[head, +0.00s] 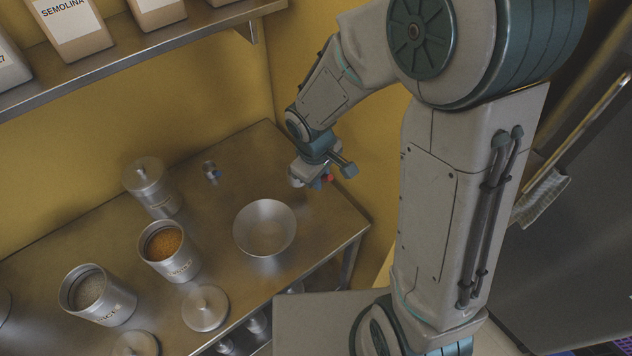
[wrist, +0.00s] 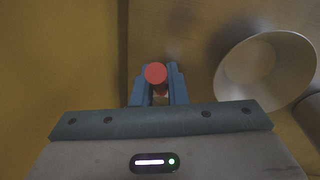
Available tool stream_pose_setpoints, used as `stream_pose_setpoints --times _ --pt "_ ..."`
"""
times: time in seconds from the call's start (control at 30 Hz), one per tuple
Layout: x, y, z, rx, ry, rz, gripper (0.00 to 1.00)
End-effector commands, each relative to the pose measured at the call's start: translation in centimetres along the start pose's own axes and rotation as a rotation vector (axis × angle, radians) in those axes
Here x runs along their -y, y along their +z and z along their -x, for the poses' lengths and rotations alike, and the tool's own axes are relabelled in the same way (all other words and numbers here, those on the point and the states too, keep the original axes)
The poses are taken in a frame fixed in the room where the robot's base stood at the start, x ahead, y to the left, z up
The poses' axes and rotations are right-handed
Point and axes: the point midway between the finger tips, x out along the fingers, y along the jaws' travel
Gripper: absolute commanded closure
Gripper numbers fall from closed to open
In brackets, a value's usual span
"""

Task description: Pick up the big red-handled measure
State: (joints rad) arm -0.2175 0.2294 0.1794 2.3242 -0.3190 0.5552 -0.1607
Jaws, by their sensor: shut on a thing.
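The red-handled measure shows only as a red handle end (wrist: 156,72) in the wrist view, and as a small red spot (head: 330,178) in the head view. My gripper (wrist: 159,88) is shut on this handle, with a blue finger on each side of it. In the head view my gripper (head: 322,183) is near the table's right corner, to the right of the steel bowl. The measure's cup is hidden, so I cannot tell its size or whether it touches the table.
A wide steel bowl (head: 264,228) stands close to the gripper. A small blue-and-metal item (head: 211,171) lies behind it. Open canisters (head: 170,252) (head: 98,294), a lidded canister (head: 152,188) and a loose lid (head: 205,308) are to the left. A shelf (head: 140,52) hangs above.

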Motion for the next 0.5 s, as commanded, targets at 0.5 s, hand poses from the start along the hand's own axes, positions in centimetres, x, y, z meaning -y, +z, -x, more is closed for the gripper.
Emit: stream_pose_setpoints --times 0.5 --pt "0.6 8.4 5.2 -0.001 0.002 -0.002 1.00"
